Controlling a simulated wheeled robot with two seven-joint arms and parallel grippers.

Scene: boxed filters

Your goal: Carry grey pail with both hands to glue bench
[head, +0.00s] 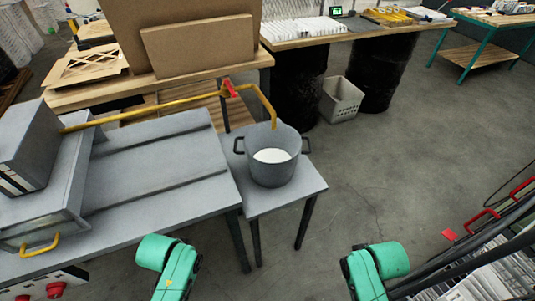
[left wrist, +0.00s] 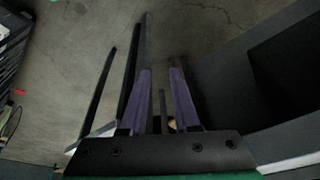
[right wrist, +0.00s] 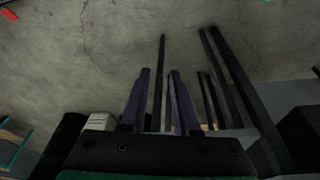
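The grey pail (head: 272,155) stands upright on a small grey table (head: 300,191). It has a dark handle on each side and white material inside. A yellow pipe (head: 185,101) with a red valve lever ends just above its rim. My teal arms show at the bottom of the head view, short of the table; their grippers are out of that view. My left gripper (left wrist: 160,72) and my right gripper (right wrist: 159,72) show purple fingers apart with nothing held between them. The pail cannot be made out in the wrist views. I cannot tell which bench is the glue bench.
A grey machine bench (head: 150,160) adjoins the small table on the left. A wooden bench (head: 340,33) on black drums and a teal-legged bench (head: 490,18) stand at the back. A grey basket (head: 341,99) is on the floor. Open floor (head: 400,150) lies right of the pail.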

